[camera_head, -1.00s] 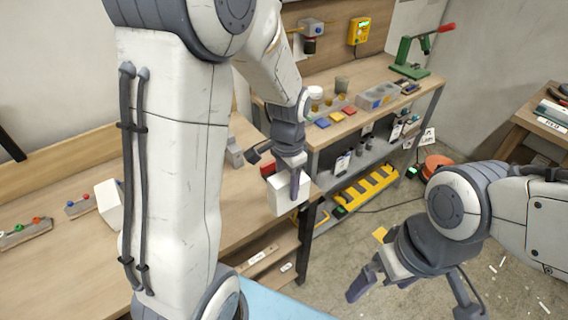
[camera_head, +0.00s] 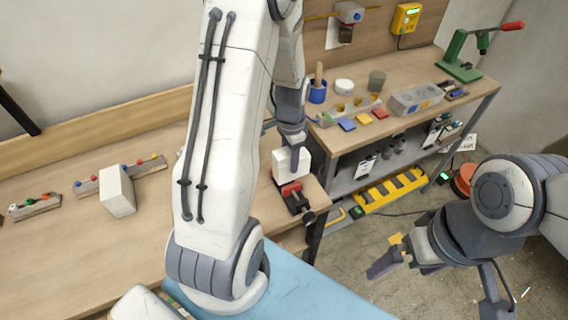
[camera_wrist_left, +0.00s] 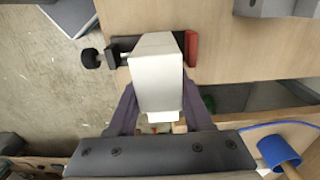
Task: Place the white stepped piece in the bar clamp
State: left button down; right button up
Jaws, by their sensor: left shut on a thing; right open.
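My left gripper (camera_head: 292,146) is shut on the white stepped piece (camera_head: 285,166), above the front right corner of the wooden bench. The bar clamp (camera_head: 297,197), with red and black parts, lies just below the piece in the head view. In the left wrist view the piece (camera_wrist_left: 157,72) sits between my two fingers and covers the clamp's middle; its red jaw (camera_wrist_left: 191,48) shows on the right and its black screw knob (camera_wrist_left: 91,58) on the left. Whether piece and clamp touch, I cannot tell. My right gripper (camera_head: 440,282) is open and empty over the floor.
The second bench holds a blue cup (camera_head: 318,92), a grey box (camera_head: 417,98) and a green press (camera_head: 460,58). A blue surface (camera_head: 310,295) lies in front.

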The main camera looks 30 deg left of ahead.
pick_arm(q)
jog(key=shift+a+f, duration=0.3)
jog(key=shift+a, duration=0.25)
jog(key=shift+a+f, duration=0.25)
jog(key=shift+a, duration=0.25)
notch_tip(320, 180, down, 4)
jog(key=shift+r+p, duration=0.15)
jog(key=shift+p, duration=0.5)
jog(key=shift+f, duration=0.25)
jog(key=shift+f, duration=0.15)
jog(key=shift+c, duration=1.6)
grip_release()
